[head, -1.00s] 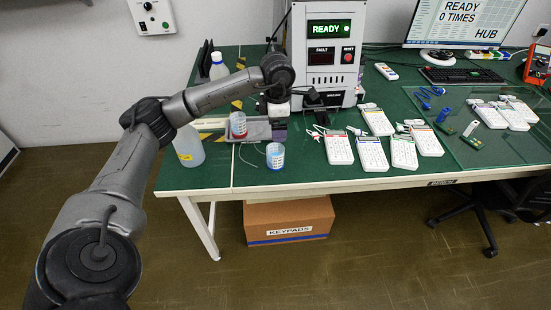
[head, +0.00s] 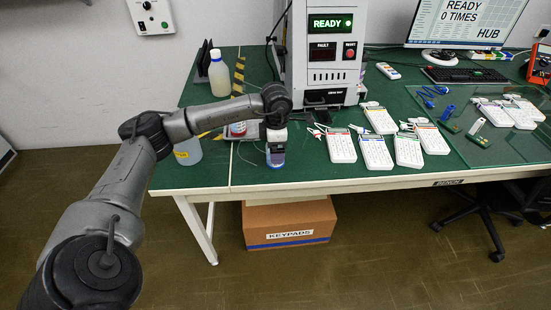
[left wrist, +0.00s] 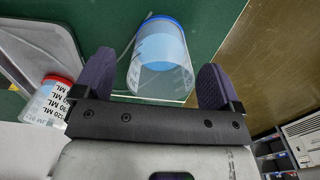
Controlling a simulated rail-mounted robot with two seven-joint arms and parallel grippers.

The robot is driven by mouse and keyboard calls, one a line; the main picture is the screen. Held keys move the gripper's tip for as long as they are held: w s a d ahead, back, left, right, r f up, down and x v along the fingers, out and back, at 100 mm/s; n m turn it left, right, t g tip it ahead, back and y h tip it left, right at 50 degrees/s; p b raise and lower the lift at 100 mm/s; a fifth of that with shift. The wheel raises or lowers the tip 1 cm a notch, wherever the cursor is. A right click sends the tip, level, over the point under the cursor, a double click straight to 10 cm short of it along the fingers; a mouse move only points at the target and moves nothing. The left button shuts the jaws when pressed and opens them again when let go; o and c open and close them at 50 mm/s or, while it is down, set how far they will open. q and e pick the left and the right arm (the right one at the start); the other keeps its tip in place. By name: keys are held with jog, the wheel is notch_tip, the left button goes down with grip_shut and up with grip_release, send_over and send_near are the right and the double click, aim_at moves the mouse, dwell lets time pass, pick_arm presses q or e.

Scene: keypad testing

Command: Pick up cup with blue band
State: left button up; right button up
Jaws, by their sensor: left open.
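The clear cup with the blue band (head: 276,162) stands on the green table near its front edge, partly hidden under my left gripper (head: 275,150) in the head view. In the left wrist view, the cup (left wrist: 160,62) shows its blue ring and light blue inside between the two purple fingers of my left gripper (left wrist: 155,82). The fingers are spread, one on each side of the cup, with a visible gap on both sides. Whether they reach down to its wall is hard to tell. My right gripper is in neither view.
A cup with a red band (head: 238,129) stands just left, behind my arm; it also shows in the left wrist view (left wrist: 50,98). Several white keypads (head: 341,146) lie to the right. The tester (head: 322,75) stands behind.

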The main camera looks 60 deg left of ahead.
pick_arm(q)
notch_tip(320, 180, down, 4)
jog(key=shift+s+r+b, duration=0.15)
jog(key=shift+r+b, duration=0.1)
jog(key=shift+b, duration=0.35)
jog(key=shift+c, duration=0.3)
jog(key=c, duration=0.9)
jog(key=shift+r, duration=0.2)
jog(key=shift+c, duration=0.2)
